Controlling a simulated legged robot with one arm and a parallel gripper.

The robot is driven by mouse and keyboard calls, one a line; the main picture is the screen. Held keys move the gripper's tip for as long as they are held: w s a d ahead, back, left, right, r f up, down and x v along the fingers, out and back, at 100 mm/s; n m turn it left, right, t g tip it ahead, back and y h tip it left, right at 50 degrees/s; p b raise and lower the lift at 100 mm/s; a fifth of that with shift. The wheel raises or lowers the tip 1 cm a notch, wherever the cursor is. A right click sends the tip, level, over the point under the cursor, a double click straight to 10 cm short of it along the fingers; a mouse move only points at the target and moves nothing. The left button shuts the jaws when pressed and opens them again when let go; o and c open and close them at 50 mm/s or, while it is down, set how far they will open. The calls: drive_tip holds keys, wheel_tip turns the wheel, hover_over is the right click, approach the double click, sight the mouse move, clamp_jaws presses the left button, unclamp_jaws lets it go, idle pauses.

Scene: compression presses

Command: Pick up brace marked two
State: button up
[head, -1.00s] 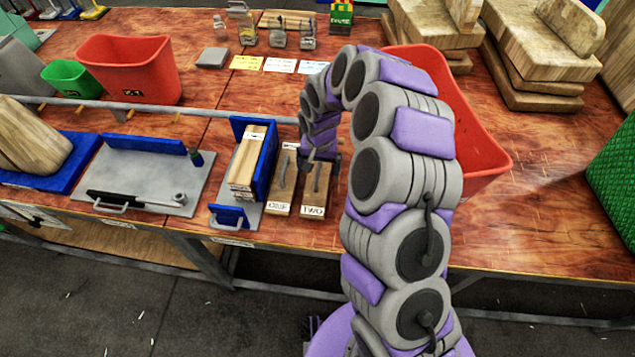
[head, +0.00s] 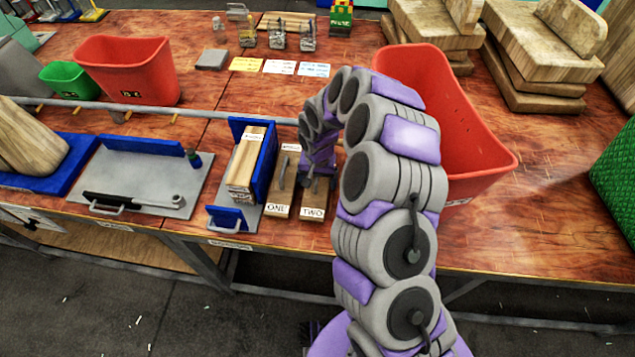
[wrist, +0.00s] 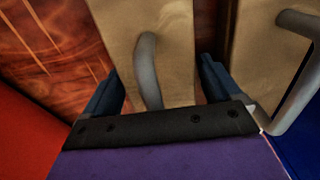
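The brace marked TWO (head: 313,208) is a wooden block with a grey handle, lying on the bench at the right of a similar brace marked ONE (head: 280,200). My gripper (wrist: 158,82) is right over brace two and hides much of it in the head view. In the wrist view the two dark blue fingers are apart, one on each side of the handle (wrist: 148,70) of brace two (wrist: 180,45). I see no finger clearly touching the handle. Brace one (wrist: 260,50) with its handle shows at the right of the wrist view.
A blue press holder with wooden boards (head: 245,165) stands just left of brace one. A large red bin (head: 470,130) is close on the right, behind my arm. The bench front edge lies just below the braces. Cards (head: 280,67) and glass jars are farther back.

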drive_tip(key=c, duration=1.3)
drive_tip(key=shift+c, duration=0.2)
